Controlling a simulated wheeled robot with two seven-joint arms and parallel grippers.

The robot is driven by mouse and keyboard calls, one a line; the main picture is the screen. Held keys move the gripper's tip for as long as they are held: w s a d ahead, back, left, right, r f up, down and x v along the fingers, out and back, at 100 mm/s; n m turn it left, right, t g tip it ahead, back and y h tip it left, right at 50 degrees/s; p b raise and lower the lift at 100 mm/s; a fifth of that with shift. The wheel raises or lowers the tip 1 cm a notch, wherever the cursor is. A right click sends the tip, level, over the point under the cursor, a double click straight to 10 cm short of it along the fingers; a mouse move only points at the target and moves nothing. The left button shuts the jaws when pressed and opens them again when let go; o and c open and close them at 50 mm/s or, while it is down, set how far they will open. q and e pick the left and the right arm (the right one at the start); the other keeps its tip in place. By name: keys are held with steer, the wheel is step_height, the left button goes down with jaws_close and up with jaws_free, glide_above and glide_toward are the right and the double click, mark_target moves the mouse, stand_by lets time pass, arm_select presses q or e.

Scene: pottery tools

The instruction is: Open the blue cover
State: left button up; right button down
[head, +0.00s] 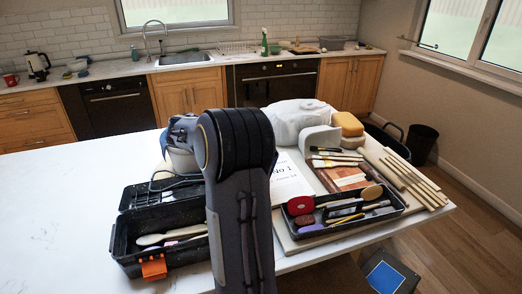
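A blue square panel (385,277), which looks like the blue cover, lies flat on top of a dark box-like thing (405,279) low at the right, below the table's edge. The lower part of this thing is cut off by the picture's bottom edge. The panel appears closed. A large dark grey arm link of mine rises through the middle of the view and hides part of the table. Neither of my grippers shows in the head view.
A white table (70,205) holds an open black toolbox (125,240) with an orange latch, a black tool tray (350,222), sponges (348,124) and wooden sticks (415,178). A black bin (421,143) stands on the wooden floor (460,235), which is clear at the right.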

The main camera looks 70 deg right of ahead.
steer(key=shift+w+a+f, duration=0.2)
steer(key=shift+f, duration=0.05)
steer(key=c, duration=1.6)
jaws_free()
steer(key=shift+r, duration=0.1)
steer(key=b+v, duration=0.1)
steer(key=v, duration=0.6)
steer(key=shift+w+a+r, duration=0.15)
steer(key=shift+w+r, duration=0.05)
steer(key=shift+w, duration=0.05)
